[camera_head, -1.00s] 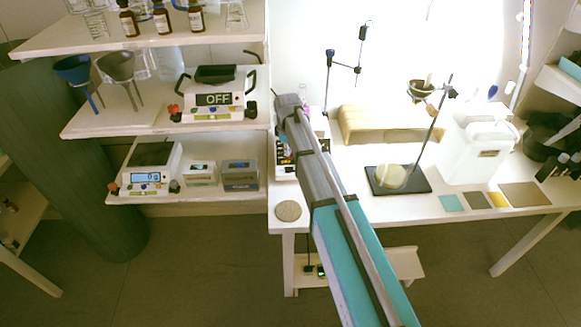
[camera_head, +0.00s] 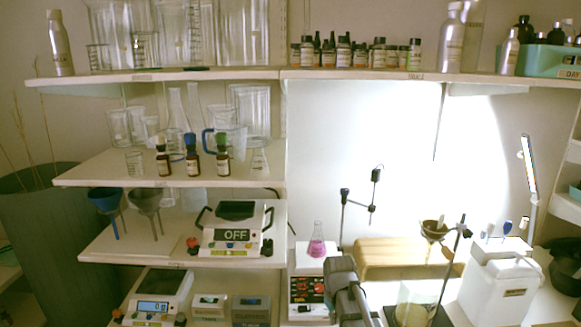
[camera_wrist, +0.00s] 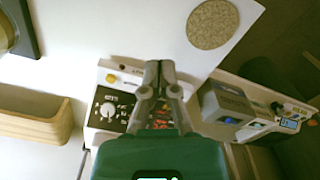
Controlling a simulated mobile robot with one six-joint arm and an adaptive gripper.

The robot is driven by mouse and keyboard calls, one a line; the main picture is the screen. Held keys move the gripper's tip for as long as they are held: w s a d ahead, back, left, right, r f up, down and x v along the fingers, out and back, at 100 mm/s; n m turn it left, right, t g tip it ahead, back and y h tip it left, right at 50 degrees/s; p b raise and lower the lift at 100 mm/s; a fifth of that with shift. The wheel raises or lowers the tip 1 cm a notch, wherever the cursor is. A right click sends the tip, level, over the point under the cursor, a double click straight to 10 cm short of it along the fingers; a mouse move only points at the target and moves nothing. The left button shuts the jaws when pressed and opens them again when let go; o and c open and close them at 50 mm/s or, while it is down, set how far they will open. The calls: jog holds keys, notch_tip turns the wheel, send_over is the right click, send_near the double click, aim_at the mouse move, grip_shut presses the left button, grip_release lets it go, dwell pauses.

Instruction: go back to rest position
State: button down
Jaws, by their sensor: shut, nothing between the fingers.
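My gripper (camera_wrist: 160,70) shows in the wrist view with its two grey fingers together and nothing between them. It hangs over the white table, with a white stirrer with a black knob panel (camera_wrist: 112,108) just to its left and partly behind it. In the head view my grey arm rises from the bottom edge, right of the hotplate stirrer (camera_head: 309,288); the fingertips cannot be made out there. Three brown dropper bottles (camera_head: 192,160) with coloured caps stand in a row on the middle left shelf, well away from my arm.
A flask of pink liquid (camera_head: 317,242) stands on the stirrer. A round cork mat (camera_wrist: 212,24) lies on the table.

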jog(key=s+d+r+m+p, duration=0.1)
jog(key=s+d+m, duration=0.3)
jog(key=s, duration=0.6)
jog(key=shift+s+r+m, duration=0.3)
jog(key=shift+r+m, duration=0.1)
jog(key=shift+m, duration=0.1)
